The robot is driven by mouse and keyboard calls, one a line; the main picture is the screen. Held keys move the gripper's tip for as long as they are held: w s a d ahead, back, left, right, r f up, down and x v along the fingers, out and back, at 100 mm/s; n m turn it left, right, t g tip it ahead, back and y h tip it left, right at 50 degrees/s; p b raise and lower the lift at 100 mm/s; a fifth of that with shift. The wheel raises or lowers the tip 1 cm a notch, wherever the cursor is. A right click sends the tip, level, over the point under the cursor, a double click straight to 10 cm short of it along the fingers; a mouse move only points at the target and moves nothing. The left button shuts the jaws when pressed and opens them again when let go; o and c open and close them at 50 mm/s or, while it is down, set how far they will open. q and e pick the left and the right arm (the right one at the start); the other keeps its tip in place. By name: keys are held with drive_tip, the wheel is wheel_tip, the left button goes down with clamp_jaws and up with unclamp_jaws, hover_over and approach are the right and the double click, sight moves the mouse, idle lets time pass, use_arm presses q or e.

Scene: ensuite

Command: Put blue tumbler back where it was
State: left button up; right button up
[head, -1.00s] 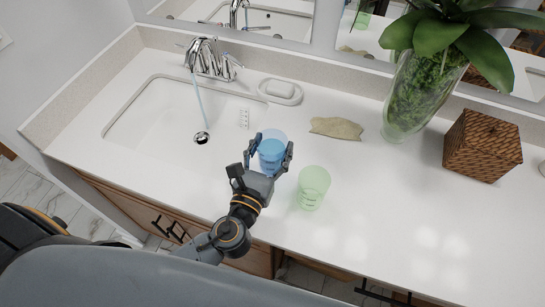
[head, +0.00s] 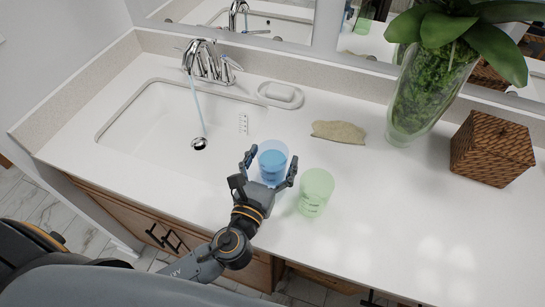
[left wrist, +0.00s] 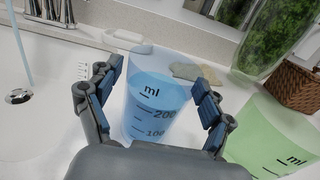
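The blue tumbler (head: 273,160) is upright on the white counter, right of the sink and close to the green tumbler (head: 316,192). In the left wrist view, the blue tumbler (left wrist: 155,98) shows "ml" marks and a darker blue lower part, which looks like liquid. My left gripper (head: 270,168) has its fingers on both sides of it. The fingers look spread, with small gaps beside the tumbler's wall. In the left wrist view, my left gripper (left wrist: 160,92) also brackets the tumbler. My right gripper is not in view.
Water runs from the faucet (head: 206,62) into the sink (head: 150,125). A soap dish (head: 280,95), a tan flat piece (head: 339,131), a plant vase (head: 425,95) and a woven box (head: 492,148) stand behind. The counter's front right is clear.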

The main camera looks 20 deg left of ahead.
use_arm(q)
drive_tip(key=shift+r, duration=0.25)
drive_tip(key=s+b, duration=0.1)
drive_tip(key=s, duration=0.4)
drive_tip(key=s+b, duration=0.2)
drive_tip(key=s, duration=0.4)
drive_tip(key=shift+s+a+f, duration=0.2)
drive_tip(key=shift+s, duration=0.05)
drive_tip(key=shift+s+r, duration=0.1)
drive_tip(key=shift+s, duration=0.2)
